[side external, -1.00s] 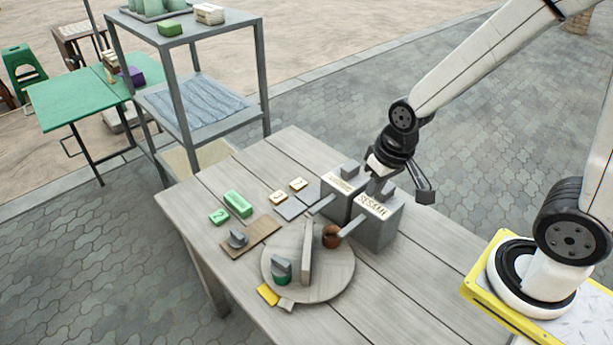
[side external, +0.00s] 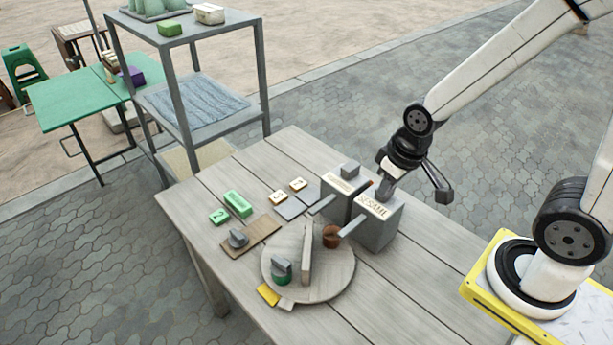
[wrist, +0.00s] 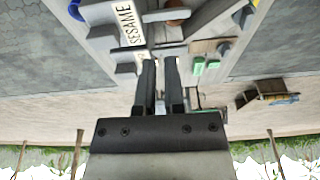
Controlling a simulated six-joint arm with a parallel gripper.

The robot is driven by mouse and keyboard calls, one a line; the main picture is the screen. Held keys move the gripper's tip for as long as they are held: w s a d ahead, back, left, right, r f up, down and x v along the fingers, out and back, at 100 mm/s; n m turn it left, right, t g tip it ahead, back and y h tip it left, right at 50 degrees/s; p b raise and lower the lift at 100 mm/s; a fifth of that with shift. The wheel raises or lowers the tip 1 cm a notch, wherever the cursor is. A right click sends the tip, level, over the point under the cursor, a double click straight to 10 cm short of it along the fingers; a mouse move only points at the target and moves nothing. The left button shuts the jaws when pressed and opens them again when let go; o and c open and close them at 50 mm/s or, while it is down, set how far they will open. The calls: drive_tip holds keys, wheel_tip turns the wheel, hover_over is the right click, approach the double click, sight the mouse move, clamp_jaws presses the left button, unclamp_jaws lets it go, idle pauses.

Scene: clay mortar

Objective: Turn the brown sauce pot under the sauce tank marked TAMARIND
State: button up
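The brown sauce pot (side external: 331,237) stands on the round wooden turntable (side external: 335,277), below the spout of the tank marked SESAME (side external: 374,233). A second grey tank (side external: 336,205) stands beside it at the back left; its label is too small to read. An upright divider (side external: 307,254) crosses the turntable, with a green pot (side external: 281,274) on its other side. My gripper (side external: 384,196) is at the top of the SESAME tank; contact is unclear. In the wrist view its fingers (wrist: 161,62) are a little apart, with no object visible between them.
Green blocks (side external: 237,203), small cream tiles (side external: 279,197) and a brown board (side external: 250,238) lie left of the tanks. A yellow block (side external: 268,294) lies by the turntable's front edge. The table's right front (side external: 410,285) is clear. A grey shelf (side external: 190,70) stands behind.

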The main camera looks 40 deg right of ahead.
drive_tip(key=o, duration=0.7)
drive_tip(key=shift+w+a, duration=0.1)
drive_tip(key=shift+w, duration=0.05)
drive_tip(key=m+g, duration=0.3)
drive_tip(key=m, duration=0.7)
hover_over(308, 242)
wheel_tip(308, 242, down, 13)
drive_tip(key=shift+f, duration=0.15)
drive_tip(key=shift+f, duration=0.15)
drive_tip(key=shift+f, duration=3.75)
